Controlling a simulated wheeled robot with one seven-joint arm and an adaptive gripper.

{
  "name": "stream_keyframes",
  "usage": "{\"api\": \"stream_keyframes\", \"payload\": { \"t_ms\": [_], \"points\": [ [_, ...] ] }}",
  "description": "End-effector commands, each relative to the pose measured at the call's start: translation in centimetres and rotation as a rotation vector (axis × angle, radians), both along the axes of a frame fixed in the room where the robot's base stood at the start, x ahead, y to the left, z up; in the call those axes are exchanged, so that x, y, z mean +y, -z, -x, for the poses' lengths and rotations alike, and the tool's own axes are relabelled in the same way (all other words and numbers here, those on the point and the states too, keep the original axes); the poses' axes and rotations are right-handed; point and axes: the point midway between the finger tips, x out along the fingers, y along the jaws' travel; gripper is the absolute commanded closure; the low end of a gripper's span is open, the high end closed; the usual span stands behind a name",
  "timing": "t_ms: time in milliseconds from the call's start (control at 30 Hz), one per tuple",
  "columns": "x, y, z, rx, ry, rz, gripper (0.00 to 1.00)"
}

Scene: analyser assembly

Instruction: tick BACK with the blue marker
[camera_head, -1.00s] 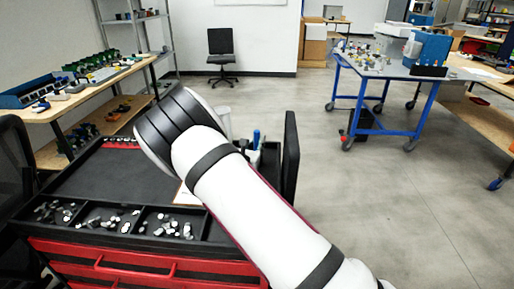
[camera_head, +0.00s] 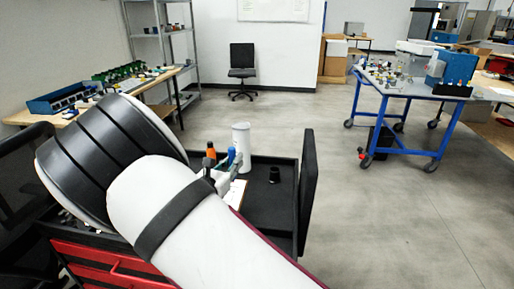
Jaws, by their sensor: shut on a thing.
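My white arm with black bands crosses the front of the view and hides much of the cart. My gripper (camera_head: 222,178) shows only in part, as a small grey and dark shape just beyond the arm. It is shut at the blue marker (camera_head: 231,156), whose blue upper part shows upright; the contact itself is hidden. A white sheet (camera_head: 236,193) lies on the cart top behind the arm, partly covered. It is too small to read, so no BACK box or tick can be made out.
An orange item with a dark top (camera_head: 211,152) and a tall white cylinder (camera_head: 241,146) are close to the gripper. A small black cup (camera_head: 274,174) stands on the dark cart top (camera_head: 265,205). An upright black panel (camera_head: 308,190) edges the cart's right side. Open floor lies beyond.

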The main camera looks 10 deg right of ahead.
Motion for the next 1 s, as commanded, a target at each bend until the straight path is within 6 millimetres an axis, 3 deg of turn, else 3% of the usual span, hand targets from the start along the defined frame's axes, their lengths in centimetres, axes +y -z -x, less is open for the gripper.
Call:
{"api": "stream_keyframes", "payload": {
  "t_ms": [100, 233, 567, 1000],
  "points": [
    [2.3, 0.4, 2.1, 0.004, 0.000, 0.004, 1.00],
    [3.4, 0.7, 3.3, 0.007, 0.004, 0.005, 1.00],
    [3.7, 2.2, 3.5, 0.008, 0.005, 0.007, 1.00],
    [3.6, 6.3, 3.4, 0.007, 0.005, 0.006, 1.00]
  ]
}}
